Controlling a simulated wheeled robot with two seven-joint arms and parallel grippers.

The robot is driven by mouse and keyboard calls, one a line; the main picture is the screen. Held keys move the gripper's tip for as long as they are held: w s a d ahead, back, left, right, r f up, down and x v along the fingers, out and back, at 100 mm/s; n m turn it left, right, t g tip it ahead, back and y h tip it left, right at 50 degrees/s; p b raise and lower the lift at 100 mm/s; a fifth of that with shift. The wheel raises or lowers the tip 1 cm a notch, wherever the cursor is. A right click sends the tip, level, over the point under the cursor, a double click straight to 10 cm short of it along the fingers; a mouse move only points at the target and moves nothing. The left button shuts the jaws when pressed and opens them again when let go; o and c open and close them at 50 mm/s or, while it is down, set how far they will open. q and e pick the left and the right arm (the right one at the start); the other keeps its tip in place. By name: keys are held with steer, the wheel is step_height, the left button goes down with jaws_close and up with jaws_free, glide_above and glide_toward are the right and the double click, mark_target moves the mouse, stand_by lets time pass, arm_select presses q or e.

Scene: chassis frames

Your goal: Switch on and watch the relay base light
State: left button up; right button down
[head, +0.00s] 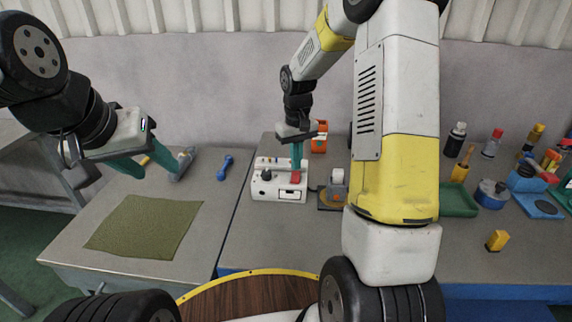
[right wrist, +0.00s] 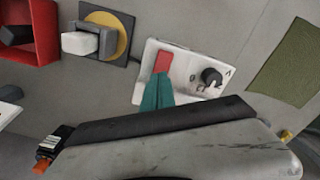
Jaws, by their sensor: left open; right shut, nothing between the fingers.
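A white control box (head: 268,186) stands on the bench with a black knob on its left and a red switch (head: 296,178) on its right. In the right wrist view the red switch (right wrist: 162,62) and the black knob (right wrist: 211,76) show clearly. My right gripper (head: 298,165) is shut and empty, its teal fingertips at the red switch; I cannot tell whether they press it. A dark square base (head: 328,204) with an orange-yellow disc (right wrist: 122,36) and a white block (right wrist: 80,43) sits beside the box. I cannot tell whether any light is lit. My left gripper (head: 157,170) is open above the left table.
A green mat (head: 145,226) and a blue dumbbell-shaped item (head: 225,167) lie on the left table. A green tray (head: 458,200), a yellow block (head: 497,240) and several bottles and tools occupy the right bench. An orange item (head: 319,138) stands behind the box.

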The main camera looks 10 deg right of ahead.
mark_target(296, 173)
steer(key=shift+f, duration=0.95)
stand_by(0.3)
steer(key=shift+r, duration=3.55)
steer(key=s+r+m+t, duration=0.1)
steer(key=s+r+t, duration=0.2)
steer(key=s+r, duration=0.8)
steer(key=s+a+r+m+t+y, duration=0.1)
steer(key=s+a+r+t+y, duration=0.1)
steer(key=s, duration=1.1)
steer(key=shift+s+r+t, duration=0.15)
steer(key=shift+r+t, duration=0.4)
steer(key=shift+t, duration=0.05)
